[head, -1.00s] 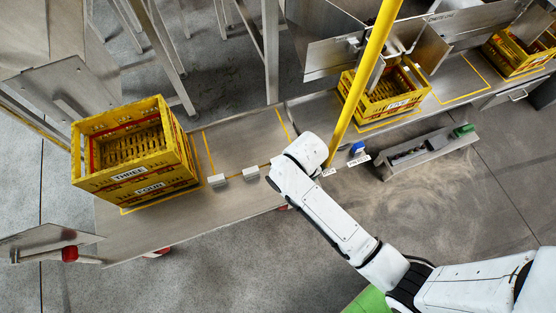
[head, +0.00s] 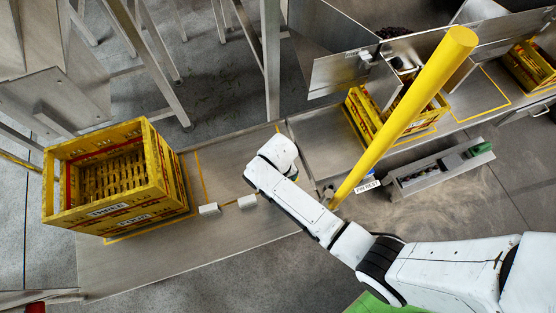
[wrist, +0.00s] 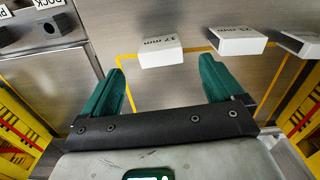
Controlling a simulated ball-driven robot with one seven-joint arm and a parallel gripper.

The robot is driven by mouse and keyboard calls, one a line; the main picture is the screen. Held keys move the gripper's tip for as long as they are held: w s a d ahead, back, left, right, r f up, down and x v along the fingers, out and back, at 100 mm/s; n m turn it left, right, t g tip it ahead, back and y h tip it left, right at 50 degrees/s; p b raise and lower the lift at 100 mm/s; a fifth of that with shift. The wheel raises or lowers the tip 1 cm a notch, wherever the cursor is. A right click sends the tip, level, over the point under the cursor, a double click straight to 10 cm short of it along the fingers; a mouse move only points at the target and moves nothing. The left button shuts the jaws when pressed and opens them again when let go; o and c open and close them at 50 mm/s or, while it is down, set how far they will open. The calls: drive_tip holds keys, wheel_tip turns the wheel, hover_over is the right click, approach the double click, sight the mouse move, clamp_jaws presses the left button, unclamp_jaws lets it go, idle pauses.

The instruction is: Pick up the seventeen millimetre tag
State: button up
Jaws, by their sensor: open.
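The 17 mm tag (wrist: 146,50) is a white block with its printed label on top, near the upper middle of the wrist view. My gripper (wrist: 163,64) is open and empty, with its green fingers apart and the tag seen beyond the gap between their tips. The tag and fingers appear apart. Another white tag, marked 21 mm (wrist: 236,40), stands to its right, and a third tag (wrist: 303,44) is cut off at the edge. The head view shows two white tags (head: 209,209) (head: 247,202); my arm seems to hide the 17 mm one.
Yellow stacked crates (head: 108,218) stand left on the metal bench (head: 150,255); another yellow crate (head: 362,115) stands to the right. A yellow post (head: 410,110) rises close beside my arm. A dark block labelled ROCK (wrist: 52,27) shows upper left in the wrist view.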

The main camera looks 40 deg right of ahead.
wheel_tip(320, 180, down, 8)
drive_tip(key=b, duration=0.3)
drive_tip(key=shift+w, duration=0.1)
drive_tip(key=shift+c, duration=0.3)
drive_tip(key=c, duration=1)
drive_tip(key=shift+o, duration=0.2)
drive_tip(key=shift+r, duration=0.1)
